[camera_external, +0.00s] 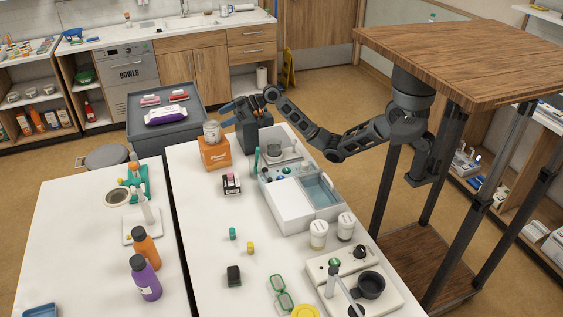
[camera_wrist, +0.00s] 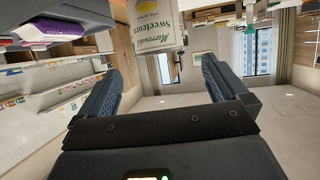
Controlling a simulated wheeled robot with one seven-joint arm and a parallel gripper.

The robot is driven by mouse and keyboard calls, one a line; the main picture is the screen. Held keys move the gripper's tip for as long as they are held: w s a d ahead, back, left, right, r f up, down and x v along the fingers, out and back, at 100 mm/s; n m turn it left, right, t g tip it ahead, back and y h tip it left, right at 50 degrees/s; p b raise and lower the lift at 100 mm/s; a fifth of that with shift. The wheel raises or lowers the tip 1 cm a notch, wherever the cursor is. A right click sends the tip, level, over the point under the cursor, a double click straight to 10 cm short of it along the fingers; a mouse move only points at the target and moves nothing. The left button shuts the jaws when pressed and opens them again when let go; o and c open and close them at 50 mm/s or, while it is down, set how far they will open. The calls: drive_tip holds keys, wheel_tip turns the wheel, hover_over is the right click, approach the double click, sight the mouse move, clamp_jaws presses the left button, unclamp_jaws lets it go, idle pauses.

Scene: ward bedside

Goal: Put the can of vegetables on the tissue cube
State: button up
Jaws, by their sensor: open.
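The can of vegetables (camera_external: 212,131) is pale with a sweetcorn label and stands upright on top of the orange tissue cube (camera_external: 214,154), near the far left of the white table. My gripper (camera_external: 232,104) is open and empty, just above and to the right of the can in the outside view, apart from it. In the wrist view the can (camera_wrist: 158,24) shows at the top, beyond the spread blue fingers of my gripper (camera_wrist: 160,75). The tissue cube cannot be made out in the wrist view.
A dark grey block (camera_external: 252,128) stands right of the tissue cube. A white and grey divided tray (camera_external: 292,207) lies to the right. The table's middle left is mostly clear; a grey cart (camera_external: 166,119) stands beyond.

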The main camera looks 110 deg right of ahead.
drive_tip(key=shift+v, duration=1.55)
